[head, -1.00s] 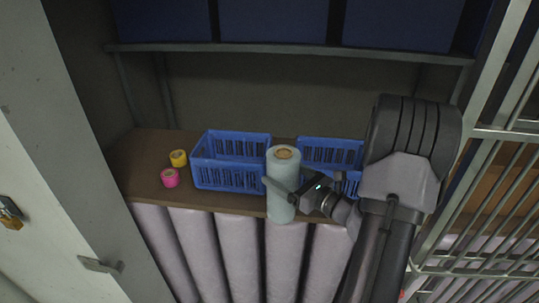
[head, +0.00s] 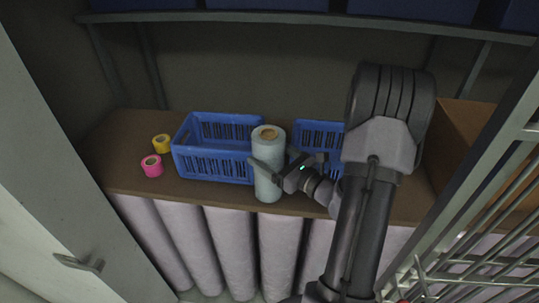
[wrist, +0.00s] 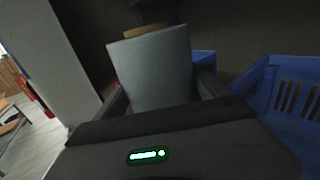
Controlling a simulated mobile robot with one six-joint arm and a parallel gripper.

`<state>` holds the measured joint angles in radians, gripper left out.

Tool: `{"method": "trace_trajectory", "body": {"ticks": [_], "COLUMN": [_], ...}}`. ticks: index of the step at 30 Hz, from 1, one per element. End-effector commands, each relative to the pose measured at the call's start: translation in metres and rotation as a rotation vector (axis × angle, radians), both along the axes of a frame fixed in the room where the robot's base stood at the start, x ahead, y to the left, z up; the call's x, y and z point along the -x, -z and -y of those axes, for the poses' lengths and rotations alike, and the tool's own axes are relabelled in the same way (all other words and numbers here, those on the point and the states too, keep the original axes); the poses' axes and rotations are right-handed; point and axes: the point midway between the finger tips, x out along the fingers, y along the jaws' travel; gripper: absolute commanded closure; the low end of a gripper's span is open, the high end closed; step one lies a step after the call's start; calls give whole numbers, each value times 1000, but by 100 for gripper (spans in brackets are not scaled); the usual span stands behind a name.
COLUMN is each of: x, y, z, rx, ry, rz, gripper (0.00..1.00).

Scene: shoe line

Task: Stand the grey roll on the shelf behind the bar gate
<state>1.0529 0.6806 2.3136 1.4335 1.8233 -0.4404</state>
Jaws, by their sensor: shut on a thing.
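The grey roll (head: 268,170) is a tall pale grey-blue cylinder with a brown core at its top. It is upright at the front edge of the brown shelf (head: 225,197), in front of the gap between two blue baskets. My gripper (head: 268,172) is shut on it from the right, around its middle. In the wrist view the roll (wrist: 155,68) fills the space between the fingers. I cannot tell whether its base touches the shelf. The bar gate (head: 480,225) stands at the right, swung aside from the shelf front.
A left blue basket (head: 215,165) and a right blue basket (head: 318,135) stand on the shelf. A yellow roll (head: 162,143) and a pink roll (head: 152,166) are at the left, with bare shelf around them. A cardboard box (head: 460,130) is at the right. Pale long rolls (head: 230,245) stand below.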

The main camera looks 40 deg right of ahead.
Motion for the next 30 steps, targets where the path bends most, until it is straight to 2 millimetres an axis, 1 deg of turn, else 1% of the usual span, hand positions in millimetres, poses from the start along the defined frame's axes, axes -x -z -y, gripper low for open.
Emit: {"method": "trace_trajectory", "body": {"ticks": [3,4,5,6,16,18,20,24,27,30], "x": [0,0,0,0,0,0,11,44,63,73], "y": [4,4,4,4,4,-2,0,1,0,0], "z": [0,0,0,0,0,0,2,5,7,6], "rx": [0,0,0,-1,-3,-3,-2,-1,-1,0], "ry": [0,0,0,0,0,0,4,6,5,1], "rz": [1,0,0,-1,-2,-2,-2,-1,0,0], "gripper": [90,14,8,0,0,0,0,0,0,0]}}
